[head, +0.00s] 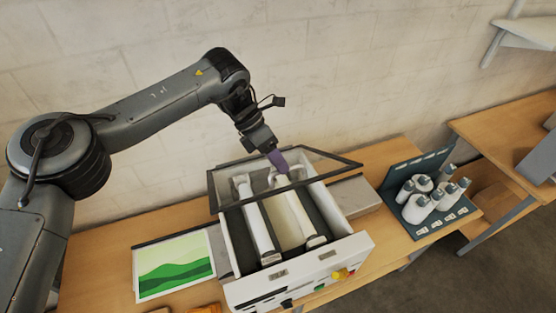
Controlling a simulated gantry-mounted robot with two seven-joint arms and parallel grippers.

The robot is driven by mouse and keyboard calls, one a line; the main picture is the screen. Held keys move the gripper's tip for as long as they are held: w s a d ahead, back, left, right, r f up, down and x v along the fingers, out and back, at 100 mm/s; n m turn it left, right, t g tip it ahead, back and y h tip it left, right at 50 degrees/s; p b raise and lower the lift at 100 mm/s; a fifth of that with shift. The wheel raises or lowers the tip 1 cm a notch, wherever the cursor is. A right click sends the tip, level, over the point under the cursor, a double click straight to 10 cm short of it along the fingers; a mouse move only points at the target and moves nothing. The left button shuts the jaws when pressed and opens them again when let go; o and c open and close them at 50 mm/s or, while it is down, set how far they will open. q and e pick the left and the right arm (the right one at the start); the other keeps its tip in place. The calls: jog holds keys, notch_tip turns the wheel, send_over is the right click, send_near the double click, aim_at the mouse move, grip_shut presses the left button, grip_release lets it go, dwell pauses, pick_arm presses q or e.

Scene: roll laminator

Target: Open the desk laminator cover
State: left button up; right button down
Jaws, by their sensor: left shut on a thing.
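The desk laminator (350,247) stands on the table, a white box with two pale rollers (292,215) visible inside. Its cover (335,168), a dark-framed clear panel, is raised and tilted above the body, so the inside is exposed. My left gripper (279,162), with purple fingers, is at the cover, above the far part of the rollers. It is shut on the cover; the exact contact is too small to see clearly. My right gripper is not in view.
A green landscape print (174,266) lies left of the laminator. A dark rack with several white bottles (418,208) stands to the right. A brick wall (330,70) is close behind the table (105,257). Coloured knobs (341,274) sit on the laminator's front.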

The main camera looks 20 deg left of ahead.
pick_arm(q)
jog(key=shift+s+r, duration=0.1)
jog(key=shift+r, duration=0.05)
dwell(0.5)
jog(key=s+v, duration=0.1)
jog(key=v, duration=0.9)
jog(key=shift+w+a+r, duration=0.2)
jog(key=shift+w+r, duration=0.1)
jog(key=shift+w, duration=0.25)
